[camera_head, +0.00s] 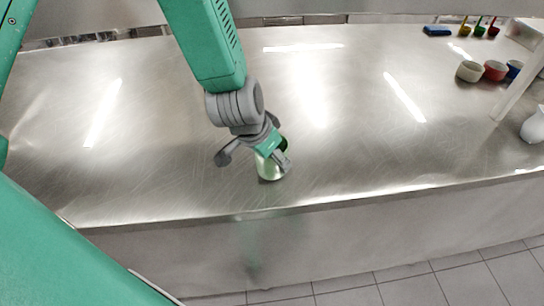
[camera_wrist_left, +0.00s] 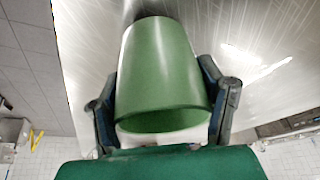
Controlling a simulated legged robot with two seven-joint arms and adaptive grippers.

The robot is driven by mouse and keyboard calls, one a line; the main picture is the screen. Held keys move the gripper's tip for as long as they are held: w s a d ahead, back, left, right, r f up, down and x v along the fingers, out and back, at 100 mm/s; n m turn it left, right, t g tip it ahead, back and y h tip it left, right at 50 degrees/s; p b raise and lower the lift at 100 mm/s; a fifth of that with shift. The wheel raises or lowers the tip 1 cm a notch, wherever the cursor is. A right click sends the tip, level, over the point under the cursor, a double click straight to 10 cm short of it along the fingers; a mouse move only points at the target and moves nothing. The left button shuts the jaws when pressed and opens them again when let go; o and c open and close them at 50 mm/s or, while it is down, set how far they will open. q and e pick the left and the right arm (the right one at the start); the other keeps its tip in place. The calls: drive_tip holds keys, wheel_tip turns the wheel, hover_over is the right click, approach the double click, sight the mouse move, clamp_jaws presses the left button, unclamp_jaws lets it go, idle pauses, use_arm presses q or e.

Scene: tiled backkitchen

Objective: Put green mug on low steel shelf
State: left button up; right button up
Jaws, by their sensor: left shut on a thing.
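The green mug (camera_head: 268,166) is at my left gripper (camera_head: 257,156), near the front edge of a broad steel surface (camera_head: 340,150). In the left wrist view the mug (camera_wrist_left: 165,70) sits between the two fingers of the left gripper (camera_wrist_left: 165,100), with its wide rim towards the wrist and its narrower end away. The gripper is shut on the mug. The gripper hides part of the mug in the head view. I cannot tell whether its base touches the steel. My right gripper does not show.
White, red and blue pots (camera_head: 495,70) stand at the far right, with a blue item (camera_head: 437,30) and small coloured things (camera_head: 480,27) behind. A pale post (camera_head: 520,92) and a white vessel (camera_head: 533,125) are at the right edge. The middle steel is clear.

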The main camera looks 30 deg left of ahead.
use_arm(q)
drive_tip(key=shift+w+f, duration=0.15)
drive_tip(key=shift+f, duration=0.35)
drive_tip(key=shift+a, duration=0.1)
drive_tip(key=shift+f, duration=0.1)
drive_tip(key=o, duration=1.4)
drive_tip(key=shift+a, duration=0.15)
